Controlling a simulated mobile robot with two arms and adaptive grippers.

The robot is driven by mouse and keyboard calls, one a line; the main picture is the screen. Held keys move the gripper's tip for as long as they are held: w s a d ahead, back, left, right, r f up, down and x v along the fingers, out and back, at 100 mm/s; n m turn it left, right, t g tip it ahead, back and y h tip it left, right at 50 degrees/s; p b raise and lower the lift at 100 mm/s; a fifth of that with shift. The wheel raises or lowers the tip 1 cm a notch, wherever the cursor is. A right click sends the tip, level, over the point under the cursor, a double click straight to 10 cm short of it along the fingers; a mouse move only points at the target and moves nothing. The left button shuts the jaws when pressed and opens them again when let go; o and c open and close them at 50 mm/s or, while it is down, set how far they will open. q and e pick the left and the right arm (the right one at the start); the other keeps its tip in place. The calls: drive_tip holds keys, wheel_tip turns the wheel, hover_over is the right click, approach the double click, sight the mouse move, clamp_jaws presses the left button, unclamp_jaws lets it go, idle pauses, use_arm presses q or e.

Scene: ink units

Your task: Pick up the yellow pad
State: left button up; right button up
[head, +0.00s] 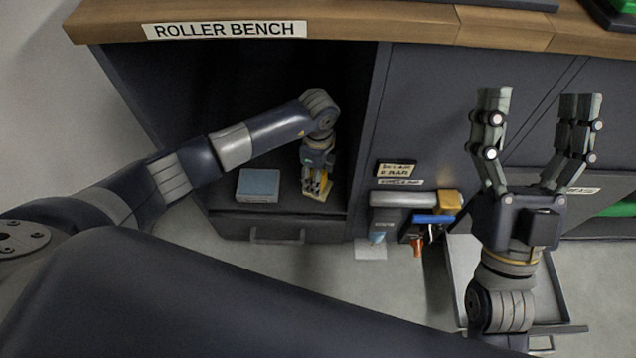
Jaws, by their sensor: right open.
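The yellow pad (321,196) lies low in the open bay under the bench, near its right wall. Only its edges show, as my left gripper (316,183) covers most of it. My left gripper points down with its fingertips at the pad. I cannot make out whether the fingers touch the pad or have closed on it. My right gripper (537,103) stands upright at the right of the view, fingers wide apart and empty.
A blue pad (258,185) lies left of the yellow one in the bay. The bench top (380,22) with a "ROLLER BENCH" label (224,30) overhangs it. A holder (410,198) with coloured tools hangs to the right. An open drawer (463,262) sits behind my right arm.

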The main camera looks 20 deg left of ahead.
use_arm(q)
drive_tip(key=c, duration=1.2)
drive_tip(key=shift+r, duration=0.1)
